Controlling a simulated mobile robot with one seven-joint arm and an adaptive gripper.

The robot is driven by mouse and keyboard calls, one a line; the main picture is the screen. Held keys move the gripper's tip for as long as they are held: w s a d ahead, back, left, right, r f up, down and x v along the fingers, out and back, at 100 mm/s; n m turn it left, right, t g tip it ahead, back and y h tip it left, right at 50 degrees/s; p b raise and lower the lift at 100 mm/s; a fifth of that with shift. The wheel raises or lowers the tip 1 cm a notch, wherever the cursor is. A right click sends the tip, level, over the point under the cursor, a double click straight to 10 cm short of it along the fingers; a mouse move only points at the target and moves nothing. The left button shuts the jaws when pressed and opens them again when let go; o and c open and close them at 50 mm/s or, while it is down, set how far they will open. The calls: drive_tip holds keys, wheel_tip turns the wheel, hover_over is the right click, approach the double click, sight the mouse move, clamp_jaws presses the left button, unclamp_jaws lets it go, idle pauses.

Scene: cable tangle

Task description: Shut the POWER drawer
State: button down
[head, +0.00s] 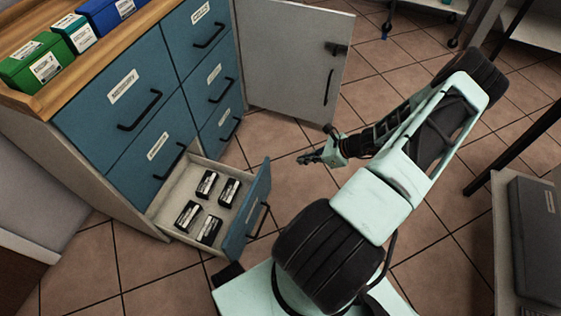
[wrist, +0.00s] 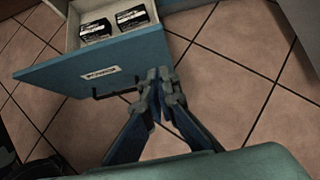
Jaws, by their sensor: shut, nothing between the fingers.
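The open drawer (head: 168,217) is the bottom left one of the blue cabinet, pulled out toward me. Its blue front (head: 240,222) has a dark bar handle (head: 258,218). Several black and white boxes (head: 207,184) lie inside. In the wrist view the drawer front (wrist: 95,62) carries a white label (wrist: 100,73), too blurred to read surely. My gripper (head: 303,159) is shut and empty, to the right of the drawer in the head view. In the wrist view the fingertips (wrist: 159,76) are near the right end of the drawer front; I cannot tell whether they touch it.
The other cabinet drawers (head: 118,100) are shut. A grey cabinet door (head: 295,60) stands open behind my gripper. Green and blue bins (head: 35,62) sit on the wooden top. A cart with a dark case (head: 535,235) is at the right. Tiled floor (head: 400,60) around the drawer is free.

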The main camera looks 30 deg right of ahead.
sight(268, 162)
drive_tip(key=b+x, duration=0.1)
drive_tip(key=x, duration=0.3)
drive_tip(key=r+b+x, duration=0.1)
drive_tip(key=x, duration=0.3)
drive_tip(key=w+a+b+x, duration=0.1)
drive_tip(key=b+x, duration=0.1)
drive_tip(key=x, duration=0.2)
drive_tip(key=shift+w+r, duration=0.1)
drive_tip(key=shift+r, duration=0.1)
drive_tip(key=shift+w+a+r, duration=0.1)
drive_tip(key=shift+w+a, duration=0.15)
drive_tip(key=shift+w, duration=0.15)
